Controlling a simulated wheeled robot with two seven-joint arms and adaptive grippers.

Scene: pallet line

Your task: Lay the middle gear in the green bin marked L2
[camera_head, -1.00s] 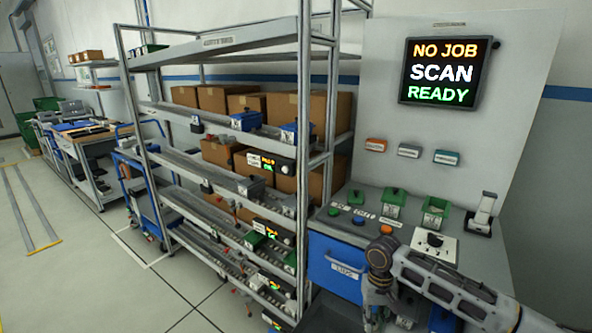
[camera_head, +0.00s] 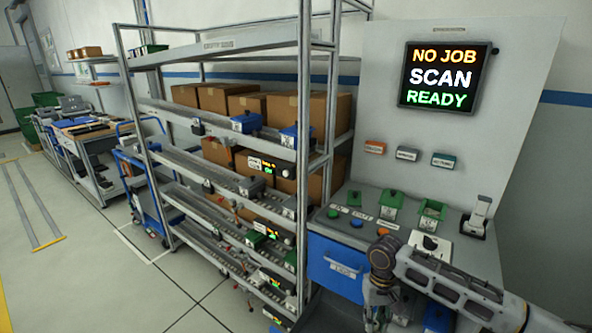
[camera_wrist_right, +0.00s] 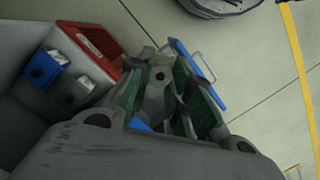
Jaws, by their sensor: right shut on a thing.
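My right gripper (camera_wrist_right: 172,88) shows in the wrist view, shut on a grey piece with a round hole (camera_wrist_right: 159,74), which looks like the gear. Which gear it is I cannot tell; the fingers hide most of it. Green walls of a bin (camera_wrist_right: 203,108) show around and beyond the fingers; its mark is not readable. In the head view my right arm comes in from the right and its gripper hangs at the bottom edge, partly cut off. My left gripper is in neither view.
In the head view a tall shelf rack (camera_head: 238,135) stands left of the bench, with a blue drawer (camera_head: 333,262) at the bench front. Open floor lies left.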

